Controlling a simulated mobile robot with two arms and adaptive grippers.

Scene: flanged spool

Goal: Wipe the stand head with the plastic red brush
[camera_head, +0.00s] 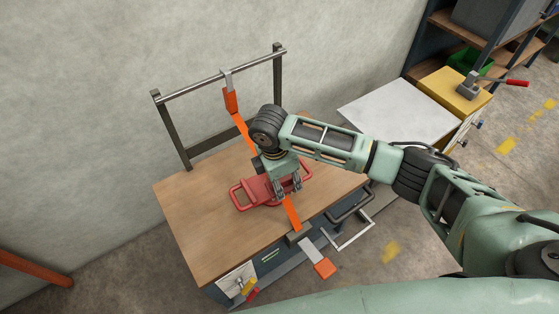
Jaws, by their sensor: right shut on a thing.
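A red piece with loop handles at its ends (250,195) lies on the wooden bench top. Its middle is partly hidden under my right gripper (288,187), whose fingers point down onto it. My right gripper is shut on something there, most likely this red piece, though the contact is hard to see. An orange strap (291,212) runs down from the bar, behind my right wrist, to the bench's front edge, and passes close to the fingers. I cannot tell whether the red piece is the brush. I cannot make out a stand head with certainty. My left gripper is not in view.
A metal frame with a crossbar (190,89) stands at the back of the bench (200,215). Bare wood lies left of the red piece. A grey and orange part (325,268) hangs off the front edge. A yellow cabinet (452,89) stands at the upper right.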

